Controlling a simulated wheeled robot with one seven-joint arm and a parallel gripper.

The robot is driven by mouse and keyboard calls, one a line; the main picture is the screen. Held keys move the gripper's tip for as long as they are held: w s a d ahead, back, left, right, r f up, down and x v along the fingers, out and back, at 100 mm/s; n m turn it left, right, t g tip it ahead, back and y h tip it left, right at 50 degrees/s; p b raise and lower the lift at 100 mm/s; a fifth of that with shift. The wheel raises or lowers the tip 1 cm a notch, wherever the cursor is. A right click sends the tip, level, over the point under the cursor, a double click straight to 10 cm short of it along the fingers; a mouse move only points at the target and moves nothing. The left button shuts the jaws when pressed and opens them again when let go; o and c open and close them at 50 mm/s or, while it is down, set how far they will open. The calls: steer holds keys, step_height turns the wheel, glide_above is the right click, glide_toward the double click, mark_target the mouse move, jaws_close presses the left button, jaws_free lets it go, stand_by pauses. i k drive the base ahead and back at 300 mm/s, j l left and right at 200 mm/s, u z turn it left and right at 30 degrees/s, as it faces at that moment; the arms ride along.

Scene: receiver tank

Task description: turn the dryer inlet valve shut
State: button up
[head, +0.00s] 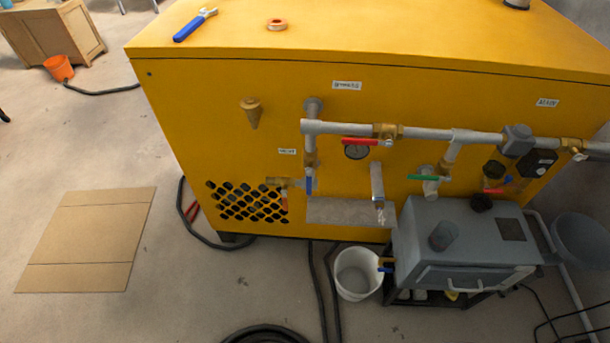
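Several lever valves sit on the grey pipework at the front of a yellow cabinet. A red-handled valve (367,142) is on the upper horizontal pipe, its lever lying along the pipe. A blue-handled valve (309,185) is on the left vertical pipe, its lever pointing down along it. A green lever (423,177) lies level at a lower branch. An orange lever (284,202) hangs down at the left. A small red lever (494,190) is at the right. The labels are too blurred to tell surely which valve is the dryer inlet. My gripper is not in view.
The yellow cabinet (230,75) carries a blue-handled wrench (195,25) and a tape roll (277,25). A grey box unit (465,235) and a white bucket (357,273) stand in front. Black hoses (265,334) lie on the floor. Cardboard (88,240) lies at left.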

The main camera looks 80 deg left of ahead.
mark_target(309, 178)
steer(key=u, duration=2.4)
steer(key=i+l+u, duration=0.1)
steer(key=i+l, duration=0.25)
